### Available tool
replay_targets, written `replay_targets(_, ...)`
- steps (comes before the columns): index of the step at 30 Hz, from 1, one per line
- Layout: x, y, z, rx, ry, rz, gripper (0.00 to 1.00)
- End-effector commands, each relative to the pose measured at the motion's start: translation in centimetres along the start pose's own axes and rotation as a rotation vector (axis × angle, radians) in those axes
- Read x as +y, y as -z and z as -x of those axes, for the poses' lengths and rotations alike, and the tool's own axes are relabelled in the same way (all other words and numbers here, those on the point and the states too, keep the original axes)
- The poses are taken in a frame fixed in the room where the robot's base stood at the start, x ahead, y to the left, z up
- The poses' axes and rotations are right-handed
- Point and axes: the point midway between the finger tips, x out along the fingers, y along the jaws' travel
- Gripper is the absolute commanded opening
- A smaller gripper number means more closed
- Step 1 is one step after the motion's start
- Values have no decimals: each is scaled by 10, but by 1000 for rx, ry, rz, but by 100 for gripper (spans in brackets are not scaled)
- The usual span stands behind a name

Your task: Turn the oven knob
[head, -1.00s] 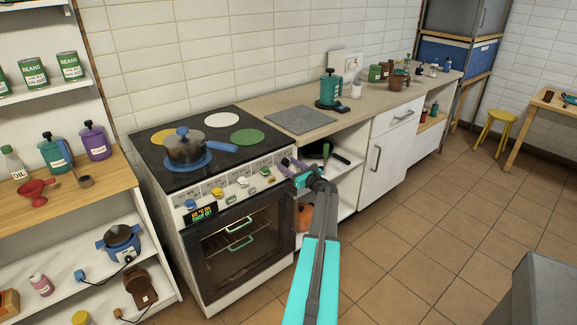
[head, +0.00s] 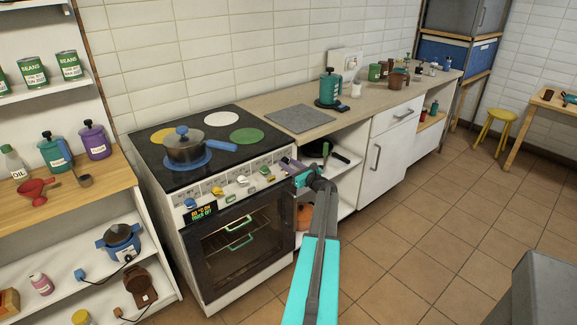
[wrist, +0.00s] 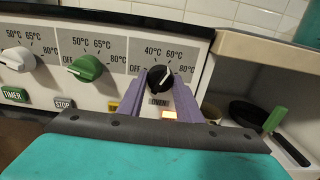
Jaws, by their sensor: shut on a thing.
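The oven (head: 235,240) has a front panel with a row of knobs below a black cooktop. The black oven knob (wrist: 159,76), labelled OVEN, is at the right end of the panel, with a white pointer tilted up and right between the 60°C and 80°C marks. My gripper (wrist: 160,88) has its purple fingers shut on this knob, one on each side. In the head view my gripper (head: 290,165) reaches the panel's right end and hides the knob.
A green knob (wrist: 88,68) and a white knob (wrist: 18,59) sit left of my gripper. An open shelf with a pan (head: 320,150) is to the right. Floor tiles (head: 420,230) are clear.

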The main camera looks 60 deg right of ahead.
Motion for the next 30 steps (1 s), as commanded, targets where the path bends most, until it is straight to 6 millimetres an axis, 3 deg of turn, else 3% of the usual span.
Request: replay_targets(30, 1, -1, -4, -4, -3, 58, 9)
